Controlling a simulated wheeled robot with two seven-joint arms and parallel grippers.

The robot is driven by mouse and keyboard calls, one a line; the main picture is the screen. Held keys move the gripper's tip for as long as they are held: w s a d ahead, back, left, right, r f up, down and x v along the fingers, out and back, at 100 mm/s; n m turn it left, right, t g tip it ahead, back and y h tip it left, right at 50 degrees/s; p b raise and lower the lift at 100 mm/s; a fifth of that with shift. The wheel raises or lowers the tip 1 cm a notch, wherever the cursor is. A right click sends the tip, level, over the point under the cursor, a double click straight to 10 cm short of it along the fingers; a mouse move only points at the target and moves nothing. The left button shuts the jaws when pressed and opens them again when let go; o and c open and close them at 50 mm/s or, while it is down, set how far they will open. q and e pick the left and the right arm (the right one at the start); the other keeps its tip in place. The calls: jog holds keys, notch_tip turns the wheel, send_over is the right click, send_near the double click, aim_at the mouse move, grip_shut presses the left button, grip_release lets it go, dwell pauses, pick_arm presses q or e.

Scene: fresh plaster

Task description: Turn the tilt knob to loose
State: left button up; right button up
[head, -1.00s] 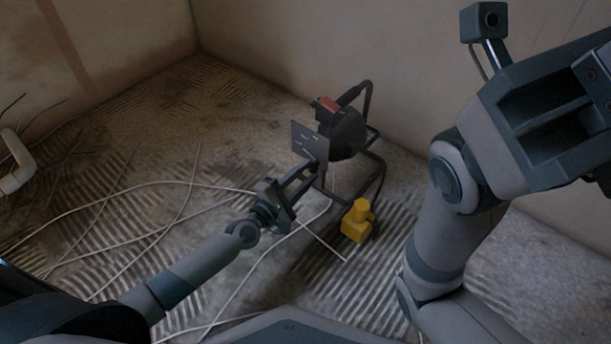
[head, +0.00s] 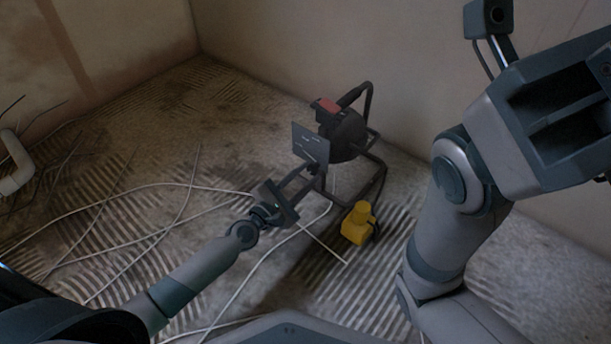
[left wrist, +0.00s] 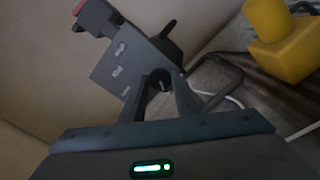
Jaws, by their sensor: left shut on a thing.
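The work lamp (head: 342,132) stands on the floor in a dark tube frame, with a grey label plate (head: 310,145) on its near side. In the left wrist view the plate (left wrist: 120,65) carries several pale words, too blurred to read surely, and a black pointer-like lever (left wrist: 168,27) sticks out past its edge. My left gripper (head: 315,172) is below the plate, its fingers shut on the dark tilt knob (left wrist: 160,84). The fingers hide most of the knob. My right arm rises at the right; its fingertips are not seen.
A yellow plug or connector block (head: 357,224) lies by the lamp's frame, close to my left gripper. White cables (head: 150,187) run over the ridged floor. A white pipe (head: 17,165) and thin dark rods are at the left. Walls stand behind the lamp.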

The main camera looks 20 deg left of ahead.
pick_arm(q)
jog(key=o, duration=1)
jog(key=shift+o, duration=0.2)
jog(key=p+v, duration=0.1)
jog(key=v, duration=1.6)
jog(key=shift+s, duration=0.2)
jog(key=shift+a, duration=0.1)
